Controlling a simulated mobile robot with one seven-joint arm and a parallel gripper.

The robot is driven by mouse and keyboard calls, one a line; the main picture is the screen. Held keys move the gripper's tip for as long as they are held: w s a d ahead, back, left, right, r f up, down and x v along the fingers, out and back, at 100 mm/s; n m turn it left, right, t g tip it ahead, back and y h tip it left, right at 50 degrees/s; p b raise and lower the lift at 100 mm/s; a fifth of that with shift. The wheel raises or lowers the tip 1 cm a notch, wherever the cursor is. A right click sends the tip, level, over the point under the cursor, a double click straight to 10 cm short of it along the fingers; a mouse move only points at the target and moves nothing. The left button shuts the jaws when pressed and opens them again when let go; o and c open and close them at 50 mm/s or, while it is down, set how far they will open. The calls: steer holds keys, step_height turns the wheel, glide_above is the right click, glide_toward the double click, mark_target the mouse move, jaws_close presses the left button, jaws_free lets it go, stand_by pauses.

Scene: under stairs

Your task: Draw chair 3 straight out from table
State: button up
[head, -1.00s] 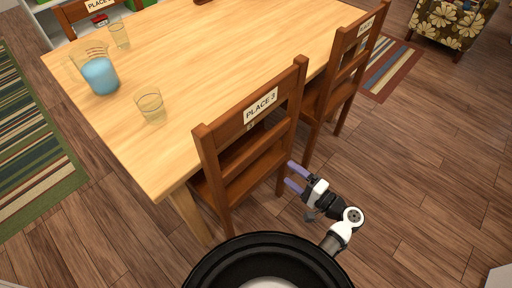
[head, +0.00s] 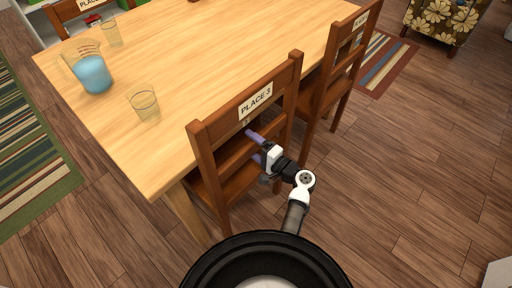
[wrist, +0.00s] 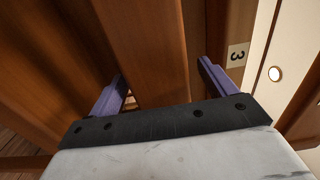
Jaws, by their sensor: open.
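Chair 3 (head: 225,122), brown wood with a white "PLACE 3" label (head: 255,102) on its top rail, stands at the near long side of the table (head: 190,75), its seat partly under the tabletop. My gripper (head: 254,146) is at the chair's back, below the label, its two purple fingers reaching toward the slats. In the wrist view, a wooden slat (wrist: 150,50) lies between the open fingers (wrist: 160,78), with gaps on both sides. The label's "3" (wrist: 237,55) shows beside the right finger. Fingertip contact cannot be told.
A second chair (head: 340,70) stands close on the right. A pitcher of blue liquid (head: 95,75) and two glasses (head: 144,103) are on the table's left end. Bare wooden floor (head: 400,170) lies open to the right. A striped rug (head: 35,150) is at left.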

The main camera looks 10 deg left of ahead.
jaws_close()
stand_by(0.5)
steer(key=shift+r, duration=0.1)
